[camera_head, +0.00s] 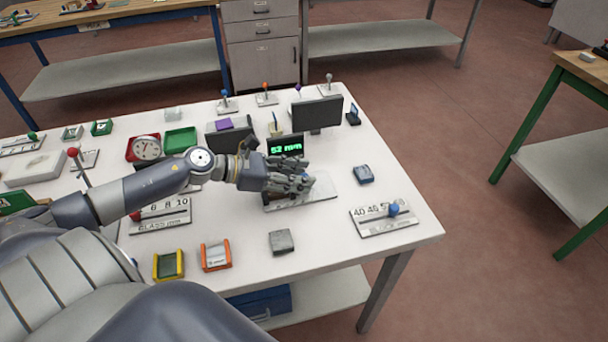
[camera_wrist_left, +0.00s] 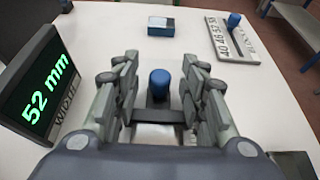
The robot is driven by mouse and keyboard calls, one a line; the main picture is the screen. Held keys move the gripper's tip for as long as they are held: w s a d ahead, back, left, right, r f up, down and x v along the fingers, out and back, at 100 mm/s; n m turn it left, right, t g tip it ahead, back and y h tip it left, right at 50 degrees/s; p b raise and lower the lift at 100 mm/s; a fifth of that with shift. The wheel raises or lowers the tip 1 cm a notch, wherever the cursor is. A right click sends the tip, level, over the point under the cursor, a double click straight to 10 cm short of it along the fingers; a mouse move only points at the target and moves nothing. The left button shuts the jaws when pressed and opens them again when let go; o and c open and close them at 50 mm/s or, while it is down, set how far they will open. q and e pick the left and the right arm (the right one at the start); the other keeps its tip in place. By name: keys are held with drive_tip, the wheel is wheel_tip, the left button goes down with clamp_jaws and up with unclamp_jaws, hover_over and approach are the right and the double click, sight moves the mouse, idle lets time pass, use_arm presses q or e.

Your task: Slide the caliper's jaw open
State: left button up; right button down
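The caliper (camera_head: 325,190) lies on the white table as a pale plate, partly hidden under my left gripper (camera_head: 296,182) in the head view. A display (camera_head: 285,147) behind it reads 52 mm in green; it also shows in the left wrist view (camera_wrist_left: 42,98). In the left wrist view, a blue knob (camera_wrist_left: 160,82) stands upright on a dark bar, probably the jaw (camera_wrist_left: 155,115). My left gripper (camera_wrist_left: 160,68) is open there, its fingers on both sides of the knob with a gap visible each side. My right gripper is not in view.
A scale plate with a blue-knobbed slider (camera_head: 384,217) lies at the right. A small blue box (camera_head: 363,174) and a grey block (camera_head: 281,241) stand nearby. A dark monitor (camera_head: 318,113) stands behind. Bare tabletop lies between the block and the scale plate.

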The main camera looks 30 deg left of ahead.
use_arm(q)
drive_tip(key=shift+x, duration=0.75)
clamp_jaws()
